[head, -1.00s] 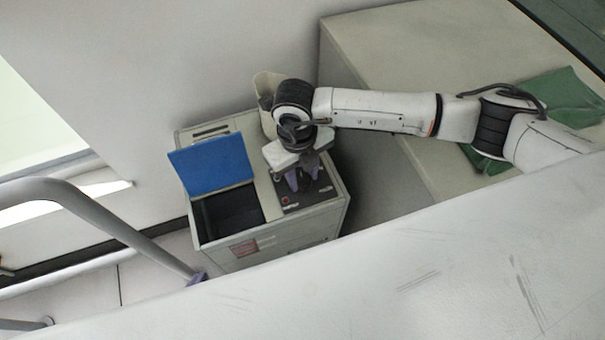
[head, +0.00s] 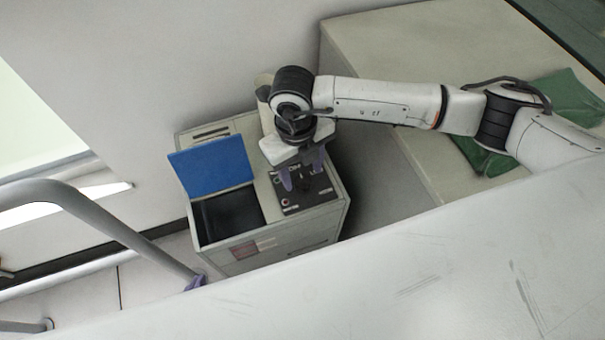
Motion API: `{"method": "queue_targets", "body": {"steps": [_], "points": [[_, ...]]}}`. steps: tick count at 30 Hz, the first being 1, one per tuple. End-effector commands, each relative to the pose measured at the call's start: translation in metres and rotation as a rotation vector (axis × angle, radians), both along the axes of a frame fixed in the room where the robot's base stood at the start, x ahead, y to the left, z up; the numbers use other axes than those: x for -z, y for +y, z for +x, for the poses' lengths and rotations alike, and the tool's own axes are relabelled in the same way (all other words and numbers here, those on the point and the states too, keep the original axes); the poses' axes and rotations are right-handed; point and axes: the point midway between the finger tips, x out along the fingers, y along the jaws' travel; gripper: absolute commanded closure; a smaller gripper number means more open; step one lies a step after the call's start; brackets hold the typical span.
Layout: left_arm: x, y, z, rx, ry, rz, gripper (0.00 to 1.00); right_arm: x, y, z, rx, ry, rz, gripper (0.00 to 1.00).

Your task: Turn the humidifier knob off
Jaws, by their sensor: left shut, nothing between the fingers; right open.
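A pale cabinet (head: 240,262) stands by the wall, with a dark control panel (head: 318,199) on its top right. The panel has a small red mark and several small pale markings. My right gripper (head: 302,172) hangs over the back part of this panel, its two purple fingers spread apart with nothing seen held. A dark shape shows between and behind the fingers; I cannot tell whether it is the knob. The wrist hides the panel's back edge. Whether the fingertips touch the panel is unclear. I do not see my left gripper.
A raised blue lid (head: 212,161) stands over a dark open bin (head: 228,216) beside the panel. A cream container (head: 264,88) is behind the wrist. A large pale cabinet (head: 400,40) with green cloth (head: 562,95) lies right. A grey tube frame (head: 110,222) is left; a white surface (head: 400,285) fills the front.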

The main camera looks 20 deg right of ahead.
Motion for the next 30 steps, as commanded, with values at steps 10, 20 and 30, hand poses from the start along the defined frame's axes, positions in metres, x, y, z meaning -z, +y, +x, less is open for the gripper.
{"method": "queue_targets", "body": {"steps": [10, 20, 30], "points": [[0.001, 0.0, 0.0, 0.001, 0.0, -0.001, 1.0, -0.063, 0.004, 0.0, -0.001, -0.004, 0.001, 0.5], [0.001, -0.001, -0.001, 0.001, 0.001, -0.001, 1.0, -0.075, 0.004, -0.001, 0.0, -0.001, 0.0, 0.5], [0.001, -0.002, -0.001, 0.002, 0.001, -0.002, 1.0, -0.074, 0.004, -0.001, 0.0, -0.001, 0.0, 0.5]]}}
